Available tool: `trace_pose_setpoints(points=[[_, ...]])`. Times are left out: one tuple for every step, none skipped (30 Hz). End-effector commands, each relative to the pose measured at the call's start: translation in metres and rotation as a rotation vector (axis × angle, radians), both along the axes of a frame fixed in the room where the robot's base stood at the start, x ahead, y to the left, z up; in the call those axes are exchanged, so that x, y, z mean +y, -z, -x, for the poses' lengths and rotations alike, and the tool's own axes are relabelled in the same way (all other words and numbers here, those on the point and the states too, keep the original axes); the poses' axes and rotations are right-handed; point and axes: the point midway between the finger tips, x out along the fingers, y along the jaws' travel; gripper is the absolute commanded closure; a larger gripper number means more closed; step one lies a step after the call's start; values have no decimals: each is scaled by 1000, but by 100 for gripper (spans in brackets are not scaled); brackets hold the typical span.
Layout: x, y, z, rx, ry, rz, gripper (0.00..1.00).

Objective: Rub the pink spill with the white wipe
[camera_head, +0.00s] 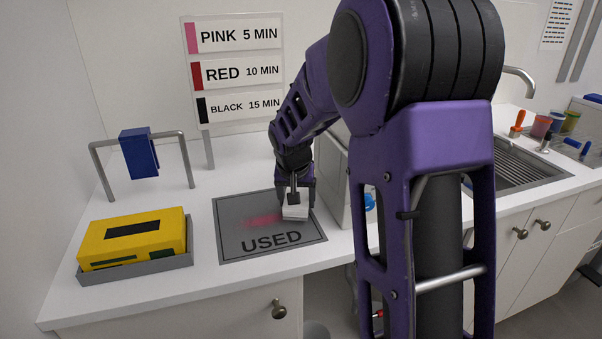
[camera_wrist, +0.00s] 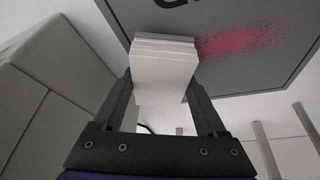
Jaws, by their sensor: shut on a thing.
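The pink spill (camera_head: 262,220) is a smeared patch on the grey mat marked USED (camera_head: 232,240) on the counter. It also shows in the wrist view (camera_wrist: 243,40), to the right of the wipe. The white wipe (camera_head: 295,212) is a folded, layered pad; it fills the space between my fingers in the wrist view (camera_wrist: 163,68). My gripper (camera_head: 295,195) is shut on it. The wipe is at the right end of the spill, at or just above the mat; I cannot tell whether it touches. Part of the spill may be hidden under it.
A yellow box (camera_head: 135,238) sits in a grey tray (camera_head: 140,268) at left. Behind it, a blue item (camera_head: 139,154) hangs on a metal rail (camera_head: 187,160). A sign with times (camera_head: 235,70) stands behind the mat. A pale box (camera_head: 332,180) stands close to the mat's right.

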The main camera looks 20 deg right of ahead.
Motion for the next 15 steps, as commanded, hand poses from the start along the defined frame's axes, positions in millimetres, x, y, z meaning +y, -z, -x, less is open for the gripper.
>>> trace_pose_setpoints(points=[[0, -12, -2, -5, -1, -1, 70], [0, -14, -2, -5, -1, -1, 70], [0, -17, -2, -4, -1, 0, 70], [0, -20, -2, -4, -1, 0, 70], [-1, -23, -2, -4, -2, 0, 70], [-1, -26, -3, -4, -2, 0, 70], [-1, -29, -3, -4, -2, 0, 70], [-1, -32, -3, -4, -3, 0, 70], [-2, -35, -3, -4, -3, 0, 70], [-2, -38, -4, -4, -3, 0, 70], [-2, -41, -4, -4, -3, 0, 70], [-2, -44, -4, -5, -2, -1, 70], [-2, -47, -4, -5, -2, -1, 70], [-3, -50, -5, -5, -2, -1, 70], [-3, -54, -5, -5, -2, -1, 70]])
